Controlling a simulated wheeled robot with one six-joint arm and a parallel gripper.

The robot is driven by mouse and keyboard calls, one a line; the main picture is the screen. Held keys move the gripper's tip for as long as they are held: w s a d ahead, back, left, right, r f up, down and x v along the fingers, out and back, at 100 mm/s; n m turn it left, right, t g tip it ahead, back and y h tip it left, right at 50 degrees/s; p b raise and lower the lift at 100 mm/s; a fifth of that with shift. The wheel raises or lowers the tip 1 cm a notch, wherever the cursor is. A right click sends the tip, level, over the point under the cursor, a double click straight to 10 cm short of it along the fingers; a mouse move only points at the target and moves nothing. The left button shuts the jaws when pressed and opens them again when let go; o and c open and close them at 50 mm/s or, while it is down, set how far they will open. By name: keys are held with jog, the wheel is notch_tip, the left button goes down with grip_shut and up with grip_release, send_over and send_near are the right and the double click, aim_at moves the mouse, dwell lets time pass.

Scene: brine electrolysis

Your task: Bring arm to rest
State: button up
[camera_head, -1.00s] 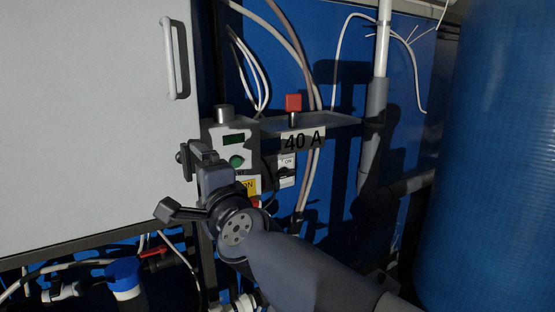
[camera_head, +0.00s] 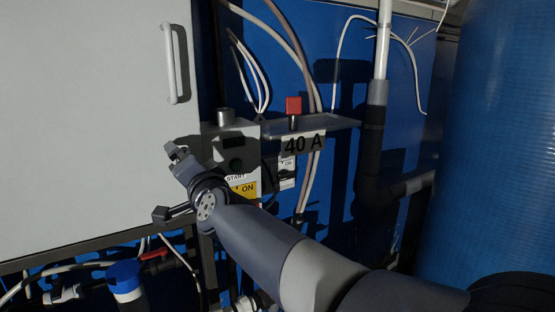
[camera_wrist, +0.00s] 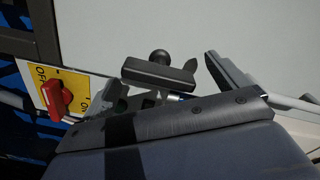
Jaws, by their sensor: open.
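My gripper (camera_head: 177,152) is at the end of my arm, in front of the control box and the right edge of the white cabinet. In the wrist view, the dark fingers of my gripper (camera_wrist: 190,72) stand apart before the pale cabinet face. The grey control box (camera_head: 230,140) is partly hidden behind my gripper. Its round button (camera_head: 236,165) looks dark above a START label.
A shelf (camera_head: 340,121) marked 40 A carries a red knob (camera_head: 293,105). The white cabinet (camera_head: 80,110) stands left, a blue tank (camera_head: 500,150) right. Cables hang behind.

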jog(key=n+p, duration=0.4)
jog(key=n, duration=0.7)
jog(key=shift+f, duration=0.1)
